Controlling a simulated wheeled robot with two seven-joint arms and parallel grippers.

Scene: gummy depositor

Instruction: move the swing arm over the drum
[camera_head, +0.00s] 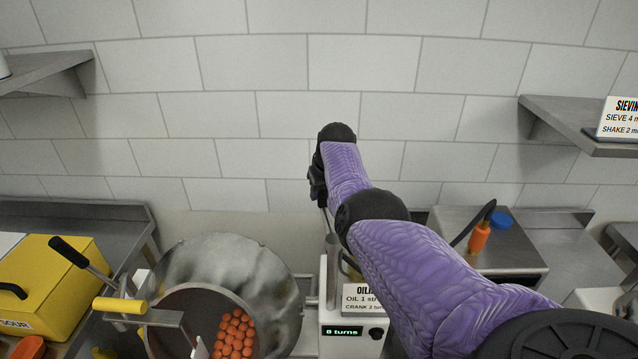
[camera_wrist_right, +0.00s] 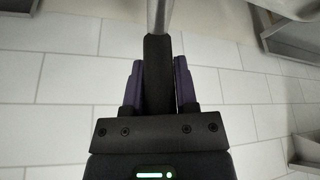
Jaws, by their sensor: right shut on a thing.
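The metal drum (camera_head: 226,262) stands at the lower left middle with its mouth tilted towards me. Several orange gummies (camera_head: 235,335) lie inside it. My right gripper (camera_head: 318,190) is up behind and to the right of the drum, above the white machine. In the right wrist view it is shut on a black grip (camera_wrist_right: 158,75) with a metal rod (camera_wrist_right: 158,16) running out of it. This looks like the swing arm's handle, but my arm hides most of where it joins. My left gripper is not in view.
A yellow crank handle (camera_head: 120,305) and a black-gripped lever (camera_head: 82,257) are left of the drum. The white machine (camera_head: 340,320) shows a turns display and an oiling sign (camera_head: 362,298). A yellow box (camera_head: 50,285) is far left; shelves flank the wall.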

